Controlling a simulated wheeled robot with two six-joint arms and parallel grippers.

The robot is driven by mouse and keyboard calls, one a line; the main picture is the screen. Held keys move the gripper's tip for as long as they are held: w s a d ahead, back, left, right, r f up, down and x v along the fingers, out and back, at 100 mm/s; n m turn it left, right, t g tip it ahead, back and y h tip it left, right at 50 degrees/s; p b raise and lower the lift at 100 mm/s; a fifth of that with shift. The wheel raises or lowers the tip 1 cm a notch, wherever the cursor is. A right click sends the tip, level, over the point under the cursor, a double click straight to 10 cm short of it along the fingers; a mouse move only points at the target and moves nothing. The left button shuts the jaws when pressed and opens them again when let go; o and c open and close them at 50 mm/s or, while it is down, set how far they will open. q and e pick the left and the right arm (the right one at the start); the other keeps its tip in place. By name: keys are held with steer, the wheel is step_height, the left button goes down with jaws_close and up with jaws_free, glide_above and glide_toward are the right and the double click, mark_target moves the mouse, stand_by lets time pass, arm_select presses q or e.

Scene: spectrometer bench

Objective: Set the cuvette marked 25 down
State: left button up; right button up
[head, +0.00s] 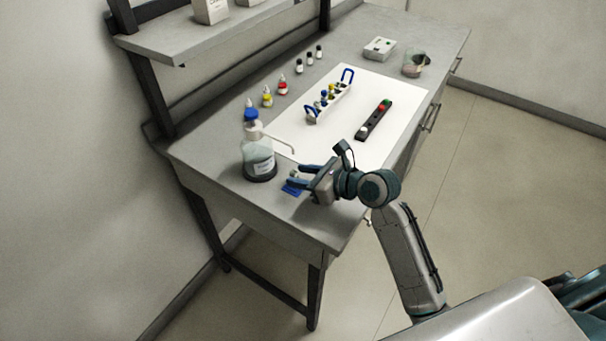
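My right gripper (291,175) is over the near left part of the bench. A white rack with blue end handles (341,98) stands on the white mat and holds several small items with coloured tops. A dark strip-shaped holder (374,120) lies to its right, with green, red and whitish pieces on it. The number 25 cannot be read on anything at this size, so I cannot tell which piece is the marked cuvette. My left gripper is out of view.
A wash bottle (258,150) stands just left of my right gripper. Dropper bottles (267,97) and dark vials (309,59) line the back. The white mat (290,130) has bare room.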

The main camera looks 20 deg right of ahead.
steer(key=shift+r, duration=0.1)
steer(key=v, duration=1.2)
steer(key=shift+c, duration=0.3)
stand_by(2.1)
